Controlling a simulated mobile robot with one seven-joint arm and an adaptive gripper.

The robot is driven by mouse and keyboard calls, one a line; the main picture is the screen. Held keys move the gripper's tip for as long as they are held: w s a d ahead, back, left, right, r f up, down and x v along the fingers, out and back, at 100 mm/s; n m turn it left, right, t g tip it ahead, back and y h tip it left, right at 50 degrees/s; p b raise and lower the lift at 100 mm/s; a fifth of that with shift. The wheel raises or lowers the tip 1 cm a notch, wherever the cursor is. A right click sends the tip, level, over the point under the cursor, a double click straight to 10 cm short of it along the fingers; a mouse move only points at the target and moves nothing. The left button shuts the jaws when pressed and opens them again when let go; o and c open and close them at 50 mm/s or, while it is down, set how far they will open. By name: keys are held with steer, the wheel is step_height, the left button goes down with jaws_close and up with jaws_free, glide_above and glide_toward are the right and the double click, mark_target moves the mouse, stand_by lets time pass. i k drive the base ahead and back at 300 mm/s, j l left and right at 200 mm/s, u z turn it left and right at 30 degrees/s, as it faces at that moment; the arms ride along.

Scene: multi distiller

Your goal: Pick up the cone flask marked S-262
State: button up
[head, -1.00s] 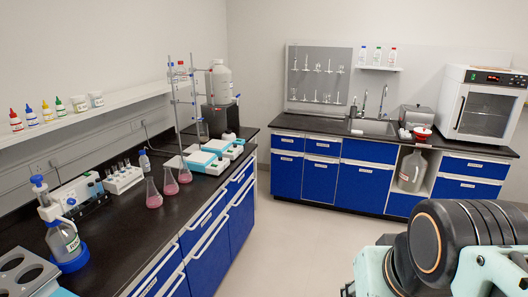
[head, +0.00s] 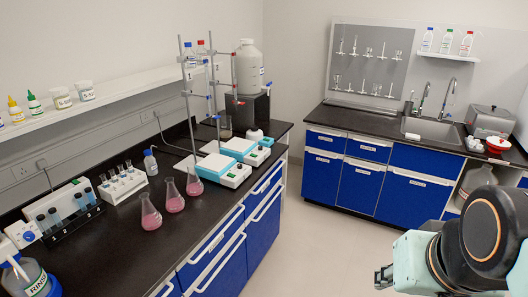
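Three cone flasks with pink liquid stand upright on the black left bench top: the nearest flask (head: 151,218), the middle flask (head: 174,202) and the farthest flask (head: 194,187). No S-262 marking is readable on any of them. My gripper (head: 381,277) shows in part at the lower right, over the floor and well away from the flasks. My own arm hides part of it, and I cannot tell whether its fingers are apart.
Hotplate stirrers (head: 233,175) and a clamp stand (head: 188,100) stand behind the flasks. A test-tube rack (head: 122,184) and a small blue-capped bottle (head: 150,163) are left of them. A rinse bottle (head: 30,278) is at near left. Floor (head: 310,240) between the benches is clear.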

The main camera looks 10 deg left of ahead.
mark_target(194, 187)
steer(key=i+j, duration=0.1)
steer(key=i, duration=3.55)
steer(key=i+z, duration=0.1)
steer(key=z, duration=0.3)
steer(key=i+z, duration=0.1)
steer(key=z, duration=0.25)
steer(key=i+z, duration=0.1)
steer(key=z, duration=5.6)
